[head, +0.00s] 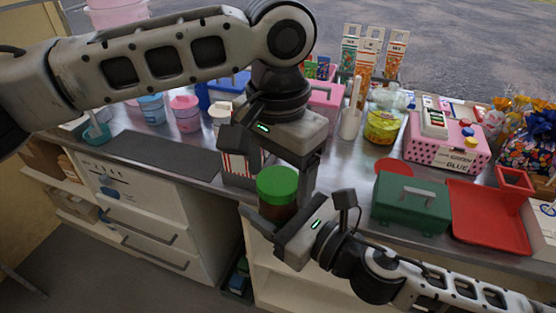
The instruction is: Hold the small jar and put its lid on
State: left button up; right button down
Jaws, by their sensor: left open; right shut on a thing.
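The small jar (274,213) is brown and upright, held over the counter's front edge in the head view. Its green lid (278,181) sits on top of the jar's mouth; I cannot tell whether it is fully seated. My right gripper (272,222) is shut on the jar's lower body and hides part of it. My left gripper (276,168) points down from above and is open, with one finger close beside the right side of the lid. Its other finger is hard to make out.
The metal counter (345,163) runs behind the jar. A green toolbox (411,204) and a red tray (490,220) stand to the right. A red-striped box (240,165) is close behind my grippers. A pink box (447,150) stands farther back.

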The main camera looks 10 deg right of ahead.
pick_arm(q)
jog(key=shift+c, duration=0.3)
jog(key=c, duration=1)
jog(key=o, duration=1.2)
notch_tip(320, 180, up, 12)
